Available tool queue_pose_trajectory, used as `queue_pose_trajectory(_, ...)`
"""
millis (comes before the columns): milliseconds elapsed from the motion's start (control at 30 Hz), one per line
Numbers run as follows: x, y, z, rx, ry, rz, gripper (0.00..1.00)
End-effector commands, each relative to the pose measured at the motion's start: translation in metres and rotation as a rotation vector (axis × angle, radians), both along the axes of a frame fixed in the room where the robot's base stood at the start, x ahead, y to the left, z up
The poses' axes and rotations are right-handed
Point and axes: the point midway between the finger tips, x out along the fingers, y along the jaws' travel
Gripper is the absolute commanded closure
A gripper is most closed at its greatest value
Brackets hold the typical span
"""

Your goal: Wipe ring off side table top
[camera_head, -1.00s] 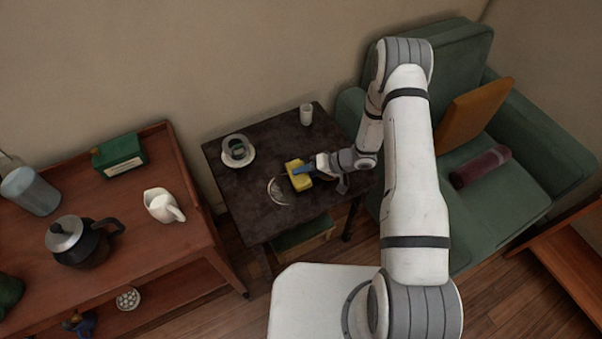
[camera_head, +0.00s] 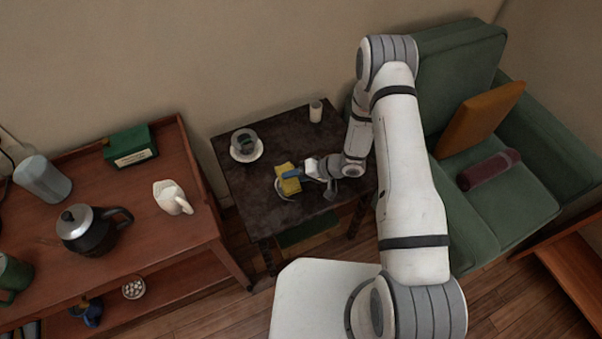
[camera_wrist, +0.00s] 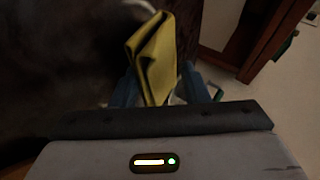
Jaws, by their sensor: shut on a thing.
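The dark side table (camera_head: 240,195) stands in the middle of the head view. A pale ring (camera_head: 279,190) shows on its top, partly hidden by a yellow cloth (camera_head: 289,181). My gripper (camera_head: 296,174) is shut on the folded cloth at the ring's right side. In the wrist view the yellow cloth (camera_wrist: 154,58) sticks out between the blue fingers of my gripper (camera_wrist: 155,90). A short pale arc (camera_wrist: 143,6) shows at the top of that view. I cannot tell whether the cloth presses on the table top.
A cup on a saucer (camera_head: 246,146) stands at the table's back left, and a white cup (camera_head: 316,111) at its back right. A cabinet (camera_head: 205,225) with a kettle (camera_head: 90,229) and a white jug (camera_head: 172,197) is left. A green armchair (camera_head: 515,208) is right.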

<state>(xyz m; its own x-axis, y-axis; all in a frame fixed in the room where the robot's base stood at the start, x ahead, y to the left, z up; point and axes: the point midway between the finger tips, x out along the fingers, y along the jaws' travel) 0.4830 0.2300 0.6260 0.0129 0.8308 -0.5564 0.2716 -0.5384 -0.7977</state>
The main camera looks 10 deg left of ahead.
Motion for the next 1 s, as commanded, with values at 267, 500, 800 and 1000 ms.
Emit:
queue_pose_trajectory(267,-0.006,0.009,0.001,0.0,-0.001,0.001,0.8)
queue_pose_trajectory(500,-0.016,0.027,-0.001,0.0,0.0,0.001,0.8)
queue_pose_trajectory(800,-0.023,0.037,-0.002,0.0,-0.001,0.001,0.8)
queue_pose_trajectory(1000,-0.024,0.037,-0.003,0.0,0.001,0.001,0.8)
